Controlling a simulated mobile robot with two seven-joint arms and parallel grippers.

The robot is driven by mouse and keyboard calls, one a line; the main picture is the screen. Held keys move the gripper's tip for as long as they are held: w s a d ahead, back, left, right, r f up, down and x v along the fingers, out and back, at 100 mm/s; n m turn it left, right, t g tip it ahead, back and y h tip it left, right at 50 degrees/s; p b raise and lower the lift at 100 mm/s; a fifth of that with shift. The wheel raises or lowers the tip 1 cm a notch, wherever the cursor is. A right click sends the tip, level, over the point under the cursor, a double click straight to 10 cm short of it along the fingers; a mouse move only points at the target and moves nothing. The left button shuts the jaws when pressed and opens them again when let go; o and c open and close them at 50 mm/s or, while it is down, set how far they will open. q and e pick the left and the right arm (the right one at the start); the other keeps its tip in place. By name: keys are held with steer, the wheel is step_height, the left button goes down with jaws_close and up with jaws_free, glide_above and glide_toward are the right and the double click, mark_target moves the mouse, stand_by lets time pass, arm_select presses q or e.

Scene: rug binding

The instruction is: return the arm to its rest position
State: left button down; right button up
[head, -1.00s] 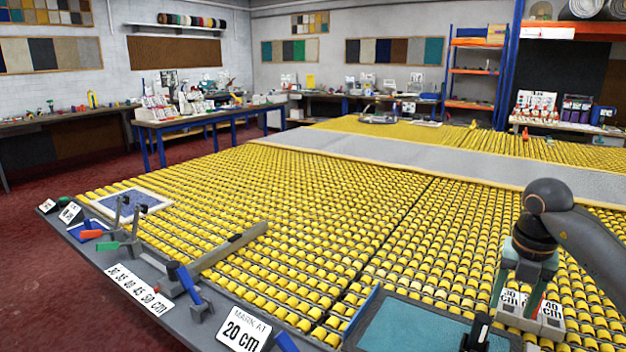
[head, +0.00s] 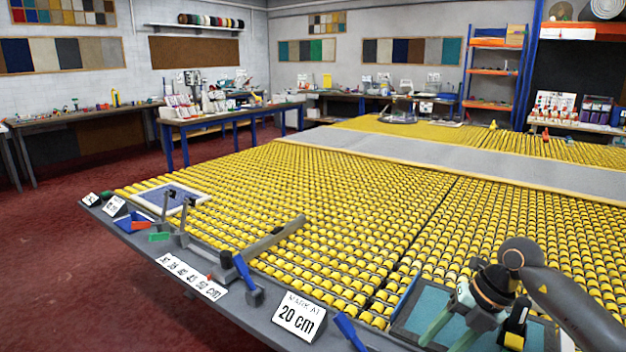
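My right arm comes in from the right edge in the head view. My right gripper (head: 450,333) points down and to the left over the tray with a teal floor (head: 422,299) at the lower right. Its two greenish fingers are apart, with nothing visible between them. A small white patch shows beside the wrist, and I cannot tell what it is. My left arm and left gripper are not in view.
A black and yellow object (head: 515,325) is close to the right gripper, over the tray. A "20 cm" sign (head: 299,316) and several blue-handled clamps line the table's front edge. The yellow roller bed (head: 330,220) is largely clear.

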steer(key=s+a+r+m+t+y+p, duration=0.1)
steer(key=s+a+r+m+t+y, duration=0.1)
steer(key=a+y, duration=0.6)
steer(key=s+a+r+m+t+y+p, duration=0.1)
steer(key=s+a+m+t+y+p, duration=0.3)
steer(key=a, duration=0.9)
steer(key=s+d+f+m+t+h, duration=0.3)
steer(key=d+f+m+t+h, duration=0.65)
steer(key=m, duration=0.85)
steer(key=s+f+m+g+h+p, duration=0.2)
steer(key=s+f+m+g+h, duration=0.2)
steer(key=s+f+g, duration=0.3)
steer(key=s+f+m, duration=0.1)
steer(key=s+f, duration=0.4)
steer(key=s, duration=0.1)
steer(key=shift+d+f+m+h, duration=0.3)
steer(key=shift+f+h, duration=0.05)
steer(key=shift+g, duration=0.25)
